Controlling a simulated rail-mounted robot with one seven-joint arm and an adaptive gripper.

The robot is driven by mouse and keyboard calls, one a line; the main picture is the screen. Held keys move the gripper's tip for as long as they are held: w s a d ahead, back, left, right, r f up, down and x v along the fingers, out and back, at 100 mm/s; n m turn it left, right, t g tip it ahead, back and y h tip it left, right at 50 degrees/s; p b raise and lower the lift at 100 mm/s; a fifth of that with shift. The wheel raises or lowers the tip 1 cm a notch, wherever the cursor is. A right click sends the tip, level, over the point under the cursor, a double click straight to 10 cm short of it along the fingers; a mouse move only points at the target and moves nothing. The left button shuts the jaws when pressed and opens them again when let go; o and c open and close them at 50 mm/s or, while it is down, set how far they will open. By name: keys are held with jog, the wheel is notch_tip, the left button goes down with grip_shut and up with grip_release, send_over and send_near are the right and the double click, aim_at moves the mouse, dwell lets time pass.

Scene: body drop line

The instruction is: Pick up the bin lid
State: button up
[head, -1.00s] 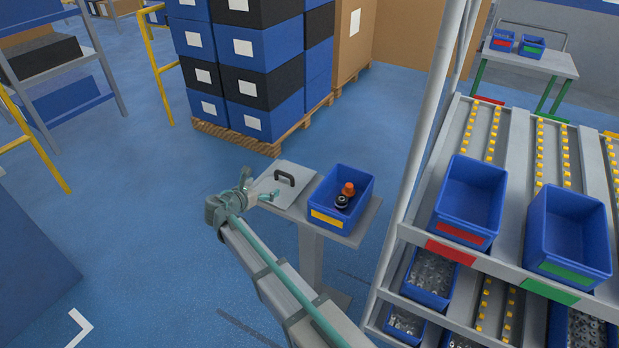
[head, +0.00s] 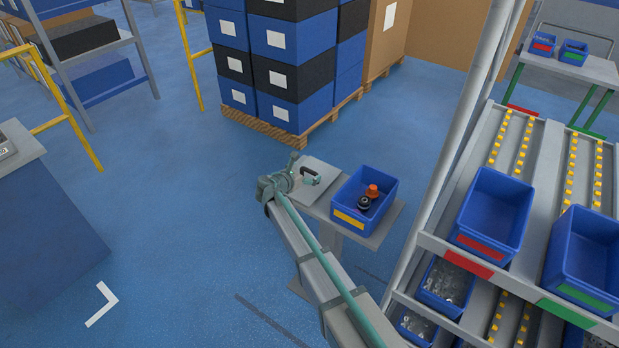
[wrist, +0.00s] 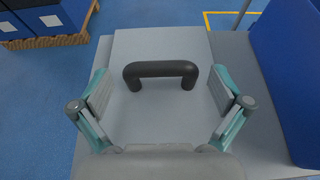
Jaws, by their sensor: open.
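The bin lid (wrist: 160,112) is a flat grey panel with a dark arched handle (wrist: 160,68). It lies on the small grey stand, left of the blue bin, and also shows in the head view (head: 318,188). My gripper (wrist: 160,92) is open, with its two fingers spread wide to the left and right of the handle. The handle stands between and slightly beyond the fingers, and neither finger touches it in the wrist view. In the head view my gripper (head: 308,178) partly hides the lid and its handle.
A blue bin (head: 347,217) with an orange part (head: 373,191) and a dark part stands close right of the lid on the stand (head: 385,225). A flow rack with blue bins (head: 495,212) is farther right. Stacked boxes on a pallet (head: 265,127) stand behind.

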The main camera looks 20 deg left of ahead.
jog(key=shift+x, duration=1.25)
jog(key=c, duration=0.9)
jog(key=shift+r, duration=0.2)
